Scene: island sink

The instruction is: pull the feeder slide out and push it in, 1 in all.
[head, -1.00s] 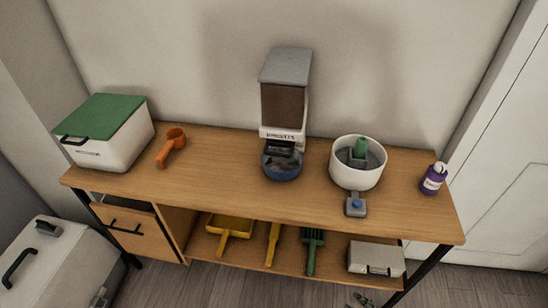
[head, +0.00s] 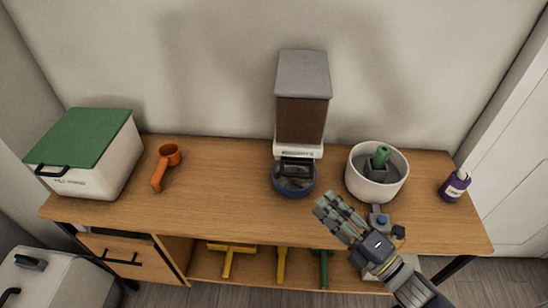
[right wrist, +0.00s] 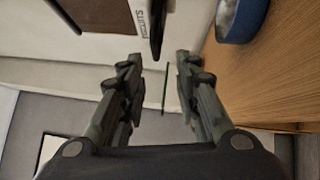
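The feeder (head: 302,105) stands at the back middle of the wooden table, with a grey lid, a brown hopper and a white base. Its dark slide (head: 297,163) sits at the base front, above a blue bowl (head: 294,188). In the right wrist view a black part that looks like the slide (right wrist: 157,25) shows beyond the fingertips, with the blue bowl (right wrist: 243,20) to the right. My right gripper (head: 332,207) is open and empty, in front and to the right of the bowl, apart from the slide. My left gripper is not in view.
A white pot (head: 362,183) with a green-handled tool stands right of the feeder, close to my right gripper. A purple bottle (head: 454,187) is farther right. An orange scoop (head: 165,165) and green-lidded box (head: 85,150) are at left. The table front-left of the bowl is clear.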

